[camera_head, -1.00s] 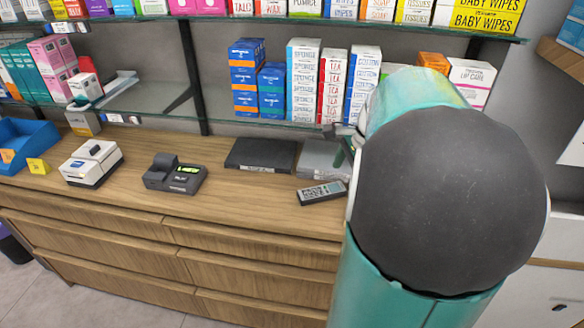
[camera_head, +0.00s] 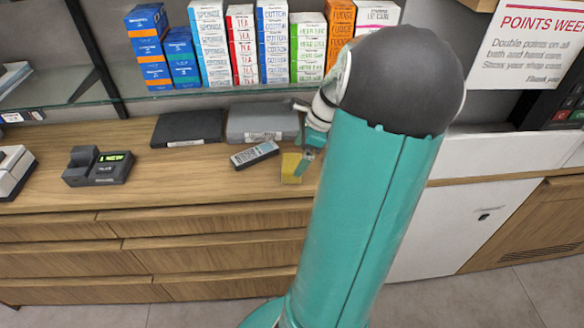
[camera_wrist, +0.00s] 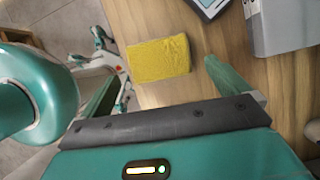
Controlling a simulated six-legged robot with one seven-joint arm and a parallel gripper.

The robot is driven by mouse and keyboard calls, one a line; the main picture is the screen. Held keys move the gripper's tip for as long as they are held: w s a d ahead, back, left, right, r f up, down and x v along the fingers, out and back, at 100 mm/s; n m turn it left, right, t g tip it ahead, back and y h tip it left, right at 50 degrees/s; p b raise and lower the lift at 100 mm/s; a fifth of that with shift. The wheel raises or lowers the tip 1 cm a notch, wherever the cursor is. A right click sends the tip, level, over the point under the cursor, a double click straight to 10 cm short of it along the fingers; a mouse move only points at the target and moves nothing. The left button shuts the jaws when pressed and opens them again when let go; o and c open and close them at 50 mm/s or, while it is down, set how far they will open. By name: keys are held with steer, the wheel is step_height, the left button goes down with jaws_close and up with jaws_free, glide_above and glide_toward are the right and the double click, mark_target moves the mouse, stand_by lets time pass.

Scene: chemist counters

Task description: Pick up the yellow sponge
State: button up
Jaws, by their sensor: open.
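The yellow sponge (camera_head: 290,168) lies on the wooden counter (camera_head: 226,187), right of the remote-like keypad and partly hidden by my gripper (camera_head: 307,160). In the wrist view the whole sponge (camera_wrist: 158,57) shows as a textured yellow block on the wood, close to the counter's edge. My gripper (camera_wrist: 160,73) is open there, with one green finger to the left of the sponge and the other to its right. The sponge is ahead of the fingertips, and nothing is held. The height of the fingertips above the counter is hard to tell.
A grey keypad (camera_head: 254,155), a grey box (camera_head: 262,123), a black flat box (camera_head: 188,128) and a card terminal (camera_head: 98,166) stand on the counter. A glass shelf with several product boxes (camera_head: 212,42) hangs above. A white cabinet (camera_head: 455,225) is at right.

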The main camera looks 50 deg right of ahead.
mark_target(290, 163)
steer(key=x, duration=0.5)
steer(key=shift+w+a, duration=0.1)
steer(key=shift+a, duration=0.05)
steer(key=c, duration=0.9)
steer(key=shift+r, duration=0.15)
steer(key=shift+r, duration=0.55)
steer(key=s+d+r, duration=0.1)
steer(key=s+r, duration=0.3)
steer(key=s+d+r, duration=0.2)
steer(key=s+r, duration=0.1)
steer(key=s, duration=0.1)
steer(key=s+d+r, duration=0.2)
steer(key=s+r, duration=0.2)
steer(key=s, duration=0.1)
steer(key=shift+d+r, duration=0.1)
steer(key=shift+r, duration=0.25)
